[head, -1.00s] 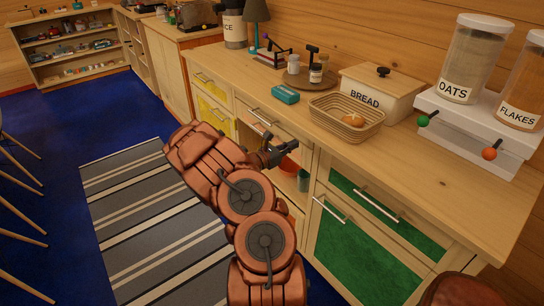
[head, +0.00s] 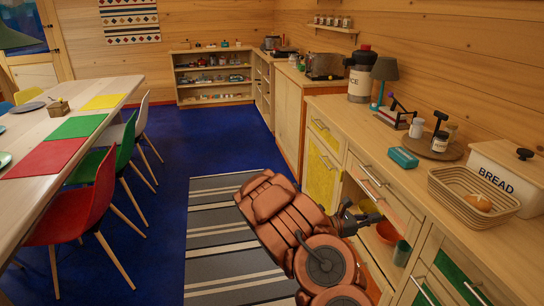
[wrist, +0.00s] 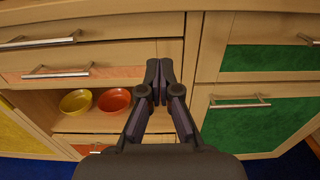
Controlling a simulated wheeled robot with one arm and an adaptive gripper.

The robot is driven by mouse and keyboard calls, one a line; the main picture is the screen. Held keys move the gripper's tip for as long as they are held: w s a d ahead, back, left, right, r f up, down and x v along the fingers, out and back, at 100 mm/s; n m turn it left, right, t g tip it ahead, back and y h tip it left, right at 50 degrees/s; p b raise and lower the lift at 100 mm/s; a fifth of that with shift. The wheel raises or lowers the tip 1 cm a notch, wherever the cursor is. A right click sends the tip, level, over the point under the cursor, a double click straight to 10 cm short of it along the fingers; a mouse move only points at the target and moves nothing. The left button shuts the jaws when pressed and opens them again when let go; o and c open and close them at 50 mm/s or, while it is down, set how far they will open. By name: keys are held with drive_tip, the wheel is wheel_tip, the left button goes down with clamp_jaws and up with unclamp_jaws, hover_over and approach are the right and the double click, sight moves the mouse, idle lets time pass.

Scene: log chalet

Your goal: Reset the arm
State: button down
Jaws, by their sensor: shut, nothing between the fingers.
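My gripper (head: 369,218) is at the end of my copper-coloured arm, in front of the counter's cabinets and below the countertop. In the wrist view my gripper (wrist: 154,100) has its two dark fingers together, with nothing between them. It points at the cabinet front, near the right edge of an open compartment. In that compartment stand a yellow bowl (wrist: 76,102) and an orange-red bowl (wrist: 114,101), left of the fingers and apart from them.
A drawer (head: 370,177) sits above the compartment. Green-fronted drawers (wrist: 258,124) are to the right. The countertop holds a basket (head: 470,194), a bread box (head: 500,170) and a teal box (head: 403,157). A long table (head: 60,120) with chairs stands left; the striped rug (head: 215,235) is clear.

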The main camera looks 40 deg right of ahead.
drive_tip(key=s+a+r+m+g+y+p, duration=0.1)
drive_tip(key=s+a+r+m+y+p, duration=0.15)
drive_tip(key=a+r+m, duration=0.35)
drive_tip(key=s+a+r+m+g+y+p, duration=0.1)
drive_tip(key=s+a+r+m+y, duration=0.25)
drive_tip(key=a+r, duration=0.45)
drive_tip(key=s+a+r+m+t+y+p, duration=0.1)
drive_tip(key=s+a+t+y+p, duration=0.1)
drive_tip(key=a, duration=1)
drive_tip(key=s+a+r+m+t+y+p, duration=0.1)
drive_tip(key=a+y, duration=0.4)
drive_tip(key=a, duration=0.8)
drive_tip(key=s+a+r+m+t+y+p, duration=0.1)
drive_tip(key=s+a+r+t+y+p, duration=0.1)
drive_tip(key=a, duration=1.1)
drive_tip(key=s+r+t+y, duration=0.1)
drive_tip(key=t, duration=0.1)
drive_tip(key=shift+s+t+p, duration=0.35)
drive_tip(key=shift+t, duration=0.05)
drive_tip(key=shift+r+m, duration=0.1)
drive_tip(key=shift+m, duration=0.15)
